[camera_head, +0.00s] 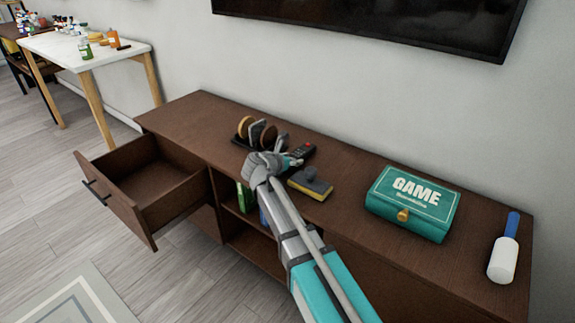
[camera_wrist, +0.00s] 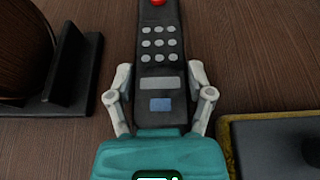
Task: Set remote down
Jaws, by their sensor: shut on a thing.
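The remote (camera_head: 301,151) is dark with grey buttons and a red button. In the head view it is at the top of the dark wooden cabinet (camera_head: 350,168), between the rack and the sponge. In the wrist view the remote (camera_wrist: 158,60) points straight away from me, with its near end between my fingers. My gripper (camera_head: 287,162) is shut on the remote's sides, as the wrist view (camera_wrist: 160,95) also shows. I cannot tell whether the remote touches the cabinet top or is just above it.
A rack with round and flat pieces (camera_head: 256,132) stands close on the left. A yellow and dark sponge (camera_head: 310,184) lies close on the right. A green GAME box (camera_head: 412,202) and a blue-and-white bottle-like item (camera_head: 503,255) are farther right. The left drawer (camera_head: 150,190) is open.

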